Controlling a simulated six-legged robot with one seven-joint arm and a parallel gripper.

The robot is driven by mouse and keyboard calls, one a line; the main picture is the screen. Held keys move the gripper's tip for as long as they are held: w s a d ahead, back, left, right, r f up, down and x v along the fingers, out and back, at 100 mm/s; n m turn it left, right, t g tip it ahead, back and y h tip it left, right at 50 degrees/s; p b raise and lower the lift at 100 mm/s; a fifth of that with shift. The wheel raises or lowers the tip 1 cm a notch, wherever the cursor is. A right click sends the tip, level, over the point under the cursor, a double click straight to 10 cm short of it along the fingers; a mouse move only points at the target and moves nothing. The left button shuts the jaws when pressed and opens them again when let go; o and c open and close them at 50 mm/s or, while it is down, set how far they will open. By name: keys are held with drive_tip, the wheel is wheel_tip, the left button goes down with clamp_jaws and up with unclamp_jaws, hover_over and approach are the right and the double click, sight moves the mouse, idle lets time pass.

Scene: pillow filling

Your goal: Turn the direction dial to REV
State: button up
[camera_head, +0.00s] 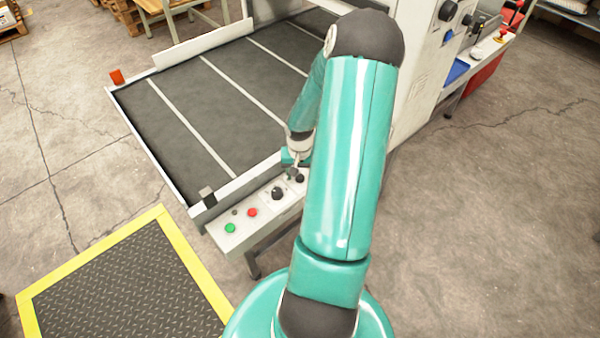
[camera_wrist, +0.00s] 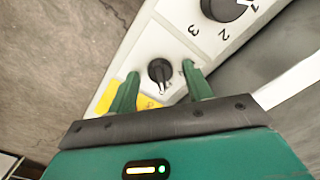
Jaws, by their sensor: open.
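A small black dial (camera_wrist: 160,72) with a pale pointer line sits on the white control panel (camera_wrist: 180,42), between my gripper's fingers in the wrist view. It appears to be the direction dial; its lettering is too small to read. The pointer line runs toward the bottom of that view. My gripper (camera_wrist: 160,70) is open, with one green finger on each side of the dial; I cannot tell whether they touch it. In the head view my gripper (camera_head: 294,170) is low over the panel's right part, partly hidden by my arm.
A larger black numbered knob (camera_wrist: 226,6) is beside the dial. The panel also has a green button (camera_head: 230,228) and a red button (camera_head: 252,212). A dark conveyor bed (camera_head: 215,105) lies behind it. A yellow-edged floor mat (camera_head: 125,290) lies at the front left.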

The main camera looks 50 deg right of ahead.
drive_tip(key=c, duration=1)
drive_tip(key=shift+o, duration=0.2)
drive_tip(key=shift+n, duration=0.3)
drive_tip(key=n, duration=0.7)
drive_tip(key=shift+n, duration=0.4)
drive_tip(key=n, duration=0.3)
drive_tip(key=shift+n, duration=2.3)
